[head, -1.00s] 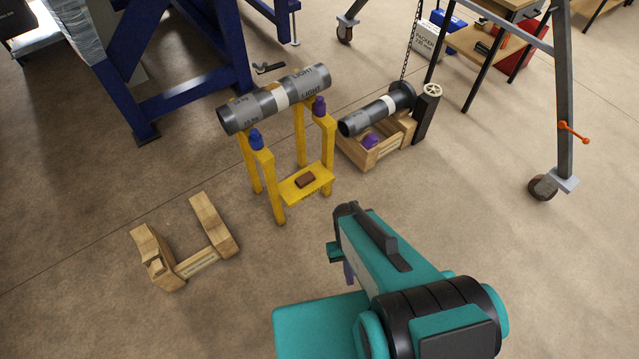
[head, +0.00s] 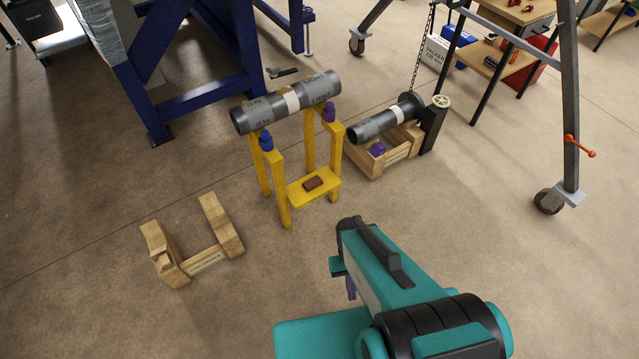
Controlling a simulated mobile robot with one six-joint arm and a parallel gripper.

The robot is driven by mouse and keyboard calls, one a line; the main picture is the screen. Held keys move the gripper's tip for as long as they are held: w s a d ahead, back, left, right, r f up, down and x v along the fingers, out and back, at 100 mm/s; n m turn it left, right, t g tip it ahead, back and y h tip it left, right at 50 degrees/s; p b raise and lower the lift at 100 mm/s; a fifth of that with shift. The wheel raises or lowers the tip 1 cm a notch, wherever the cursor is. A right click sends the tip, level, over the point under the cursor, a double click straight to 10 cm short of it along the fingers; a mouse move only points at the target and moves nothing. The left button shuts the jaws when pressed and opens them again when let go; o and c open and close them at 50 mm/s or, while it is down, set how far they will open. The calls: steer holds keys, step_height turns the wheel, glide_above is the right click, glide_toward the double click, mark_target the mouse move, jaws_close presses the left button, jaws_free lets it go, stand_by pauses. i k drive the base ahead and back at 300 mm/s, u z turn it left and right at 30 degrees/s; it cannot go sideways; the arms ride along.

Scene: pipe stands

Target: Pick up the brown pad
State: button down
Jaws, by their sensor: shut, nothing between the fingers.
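The brown pad (head: 313,183) is a small dark brown block lying on the low yellow shelf (head: 327,197) of the yellow stand. Nothing covers it in the head view. My gripper (head: 350,288) is mostly hidden behind my teal arm, with only a small part showing at the arm's left side. It is shut and empty, nearer to me than the stand and apart from the pad.
A wooden cradle (head: 222,225) stands at left. A second pipe (head: 375,126) rests in a wooden crate (head: 373,164) behind right. Floor in front is clear.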

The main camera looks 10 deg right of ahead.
mark_target(310, 185)
steer(key=u, duration=0.1)
steer(key=i, duration=0.95)
steer(key=z, duration=0.1)
